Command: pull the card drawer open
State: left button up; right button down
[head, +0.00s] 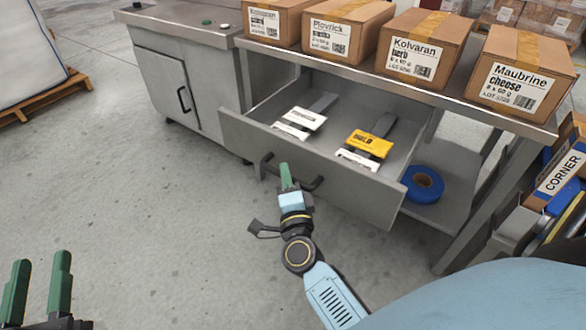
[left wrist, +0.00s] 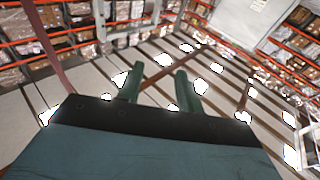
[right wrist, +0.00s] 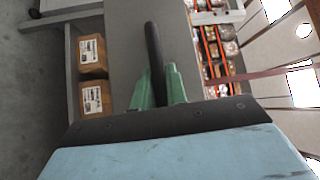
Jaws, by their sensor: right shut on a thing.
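The card drawer (head: 345,182) is a grey metal drawer under the bench, and it stands pulled out. White and yellow cards lie inside it, among them a yellow card (head: 370,144) and a white card (head: 300,119). Its black bar handle (head: 314,185) is on the front face. My right gripper (head: 287,178) is at the handle; in the right wrist view the dark handle bar (right wrist: 154,60) runs between its green fingers (right wrist: 159,88), which are shut on it. My left gripper (head: 38,285) is open and empty at the lower left, well away from the drawer; its spread fingers also show in the left wrist view (left wrist: 156,84).
Several labelled cartons, such as the Maubrine carton (head: 523,75), stand on the bench top. A blue tape roll (head: 422,184) lies on the lower shelf. A grey cabinet (head: 172,80) adjoins at left. The floor (head: 150,210) before the drawer is clear.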

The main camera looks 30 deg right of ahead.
jog(key=shift+s+a, duration=0.25)
jog(key=shift+a, duration=0.25)
jog(key=shift+s+a, duration=0.2)
jog(key=shift+a, duration=0.3)
pick_arm(q)
jog(key=shift+w+a+f+g+y, duration=0.1)
jog(key=shift+f+g+y, duration=0.2)
jog(key=shift+f, duration=0.25)
pick_arm(e)
jog(key=c, duration=1.4)
grip_release()
